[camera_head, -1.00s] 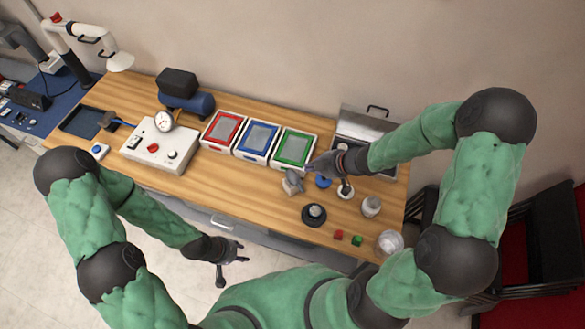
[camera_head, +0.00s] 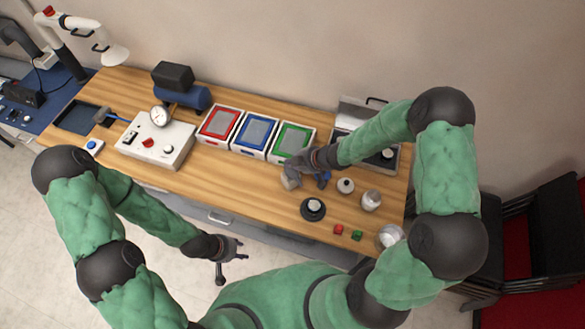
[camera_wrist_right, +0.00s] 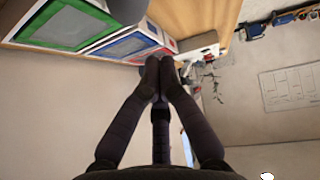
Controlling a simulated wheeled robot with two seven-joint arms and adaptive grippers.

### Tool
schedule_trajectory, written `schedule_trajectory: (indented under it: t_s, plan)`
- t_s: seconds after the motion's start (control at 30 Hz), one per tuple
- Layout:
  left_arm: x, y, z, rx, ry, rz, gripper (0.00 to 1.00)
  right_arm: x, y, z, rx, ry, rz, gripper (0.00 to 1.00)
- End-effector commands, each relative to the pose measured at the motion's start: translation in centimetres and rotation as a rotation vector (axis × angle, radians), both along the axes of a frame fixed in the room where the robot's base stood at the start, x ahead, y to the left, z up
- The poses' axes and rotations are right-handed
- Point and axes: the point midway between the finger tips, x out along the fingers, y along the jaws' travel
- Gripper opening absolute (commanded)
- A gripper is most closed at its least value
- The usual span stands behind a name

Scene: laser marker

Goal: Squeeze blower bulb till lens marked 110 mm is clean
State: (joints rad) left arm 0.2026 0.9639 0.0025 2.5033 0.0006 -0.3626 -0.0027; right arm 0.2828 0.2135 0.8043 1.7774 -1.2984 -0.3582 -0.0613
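My right gripper (camera_head: 306,179) is low over the right part of the wooden bench, beside a small beige-grey object (camera_head: 289,181) and a blue round piece (camera_head: 323,177) partly under its fingers. In the right wrist view its dark fingers (camera_wrist_right: 158,66) converge, with no held object clearly visible. I cannot make out the blower bulb. A black round piece with a pale top (camera_head: 313,208) and a small pale round piece (camera_head: 345,185) stand nearby; no 110 mm marking is legible. My left gripper (camera_head: 238,250) is open and empty, in front of the bench.
Red (camera_head: 221,108), blue (camera_head: 239,148) and green (camera_head: 278,152) framed trays stand in a row behind the right gripper. A white control box (camera_head: 177,158) is left. Jars (camera_head: 370,200) and small red (camera_head: 338,230) and green (camera_head: 356,236) cubes lie at the right front.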

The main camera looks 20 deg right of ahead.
Motion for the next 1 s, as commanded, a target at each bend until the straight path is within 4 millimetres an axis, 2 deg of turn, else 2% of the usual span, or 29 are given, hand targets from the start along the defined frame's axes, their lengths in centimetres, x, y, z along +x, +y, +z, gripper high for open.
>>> schedule_trajectory:
  t_s: [0.1,0.3,0.77,1.0]
  plan:
    - [0.0,0.0,-0.3,0.0,0.0,0.0,0.4,0.1,-0.3,-1.9,0.0,0.003,-0.001,0.0]
    - [0.0,0.0,-0.3,0.0,0.0,0.0,0.4,0.3,-0.6,-3.5,0.0,0.001,0.0,0.0]
    - [0.0,0.0,-0.5,0.0,0.0,0.0,0.4,0.4,-0.6,-3.9,0.0,0.0,0.0,0.0]
    - [0.0,0.0,-1.9,0.0,0.0,0.0,0.4,0.3,-0.6,-5.7,0.001,0.001,0.001,0.0]
